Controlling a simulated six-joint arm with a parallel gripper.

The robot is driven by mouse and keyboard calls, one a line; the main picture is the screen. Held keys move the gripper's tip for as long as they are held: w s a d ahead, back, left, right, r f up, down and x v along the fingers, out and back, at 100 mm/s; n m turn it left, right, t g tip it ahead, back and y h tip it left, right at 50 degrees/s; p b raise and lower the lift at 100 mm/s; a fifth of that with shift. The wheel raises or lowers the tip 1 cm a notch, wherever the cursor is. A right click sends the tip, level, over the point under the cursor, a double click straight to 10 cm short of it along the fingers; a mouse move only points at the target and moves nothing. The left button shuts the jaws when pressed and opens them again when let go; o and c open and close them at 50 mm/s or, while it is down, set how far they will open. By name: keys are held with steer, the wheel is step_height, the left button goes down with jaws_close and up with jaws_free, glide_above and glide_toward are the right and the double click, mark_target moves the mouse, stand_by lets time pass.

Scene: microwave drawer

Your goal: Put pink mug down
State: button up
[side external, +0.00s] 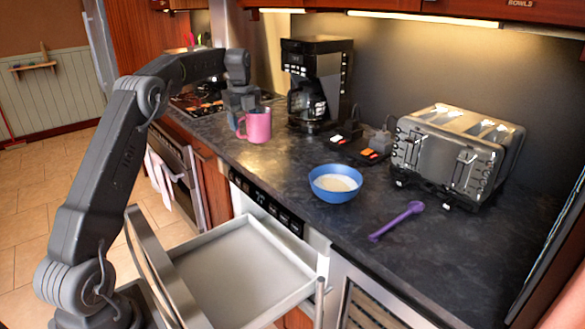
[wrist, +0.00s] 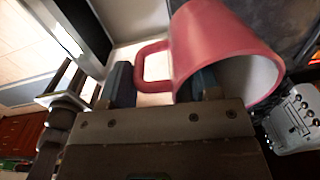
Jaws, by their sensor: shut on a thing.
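The pink mug (side external: 259,126) is upright at the counter, left of the coffee maker, in the side external view. I cannot tell whether its base touches the counter (side external: 290,170). My gripper (side external: 243,112) is at the mug's left, handle side, reaching down from above. In the wrist view the mug (wrist: 222,50) fills the upper middle, its handle between the two fingers of my gripper (wrist: 160,88).
The coffee maker (side external: 316,80) stands close to the mug's right. A blue bowl (side external: 336,183) with pale contents, a purple spoon (side external: 396,221) and a toaster (side external: 450,150) are farther right. An open, empty drawer (side external: 240,275) juts out below. Counter between mug and bowl is clear.

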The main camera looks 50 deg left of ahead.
steer(key=shift+s+a+n, duration=0.3)
steer(key=shift+a, duration=0.25)
steer(key=shift+w+d+f, duration=1.1)
steer(key=shift+w+f, duration=0.4)
steer(key=shift+f, duration=0.35)
steer(key=shift+w+d+f, duration=1.1)
steer(key=shift+w+f, duration=0.35)
steer(key=shift+f, duration=0.35)
steer(key=shift+w+d+f, duration=1.1)
steer(key=shift+w+f, duration=0.4)
steer(key=shift+f, duration=0.35)
steer(key=shift+f, duration=0.1)
steer(key=o, duration=1.4)
steer(key=shift+f, duration=0.1)
steer(key=shift+c, duration=0.2)
